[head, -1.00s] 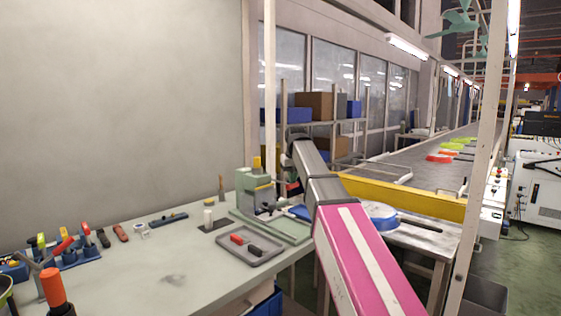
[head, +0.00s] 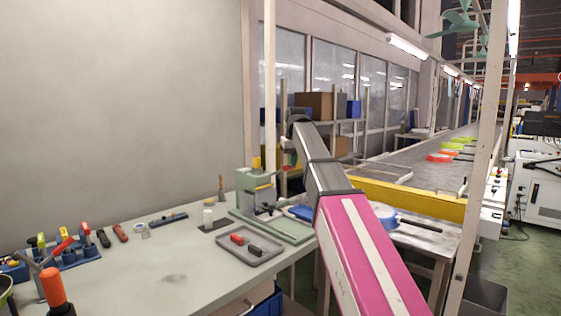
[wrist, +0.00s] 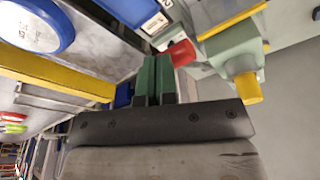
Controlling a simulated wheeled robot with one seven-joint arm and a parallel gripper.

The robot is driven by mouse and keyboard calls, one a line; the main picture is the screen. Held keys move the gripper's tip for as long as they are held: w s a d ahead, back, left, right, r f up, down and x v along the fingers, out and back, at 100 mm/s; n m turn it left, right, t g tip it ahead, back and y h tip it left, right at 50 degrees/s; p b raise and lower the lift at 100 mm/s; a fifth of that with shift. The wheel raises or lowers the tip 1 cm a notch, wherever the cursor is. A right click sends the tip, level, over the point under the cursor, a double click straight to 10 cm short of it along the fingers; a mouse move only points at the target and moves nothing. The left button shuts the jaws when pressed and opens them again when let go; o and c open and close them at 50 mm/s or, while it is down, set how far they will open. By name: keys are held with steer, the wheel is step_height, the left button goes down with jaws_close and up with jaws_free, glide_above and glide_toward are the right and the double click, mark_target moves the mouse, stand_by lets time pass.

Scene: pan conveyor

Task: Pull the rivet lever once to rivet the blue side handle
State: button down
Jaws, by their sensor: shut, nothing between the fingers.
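The green rivet press (head: 258,190) stands at the right end of the workbench and has a yellow top (head: 257,163). In the wrist view its pale green body (wrist: 236,52) is at upper right. The red lever knob (wrist: 181,53) is just right of my gripper's tips (wrist: 154,66). My gripper's green fingers are shut and empty; whether they touch the knob I cannot tell. A blue piece, seemingly the side handle (head: 301,212), lies by the press and shows at the top of the wrist view (wrist: 130,10). Its seating under the press is unclear.
A blue pan (head: 384,217) sits on a metal stand right of my arm. A grey tray (head: 268,260) with red and black parts lies before the press. A yellow rail (head: 405,197) edges the conveyor behind. Tools line the bench's left side.

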steer(key=w+v, duration=0.2)
steer(key=v, duration=1)
steer(key=shift+r, duration=0.25)
stand_by(0.5)
steer(key=shift+s, duration=0.1)
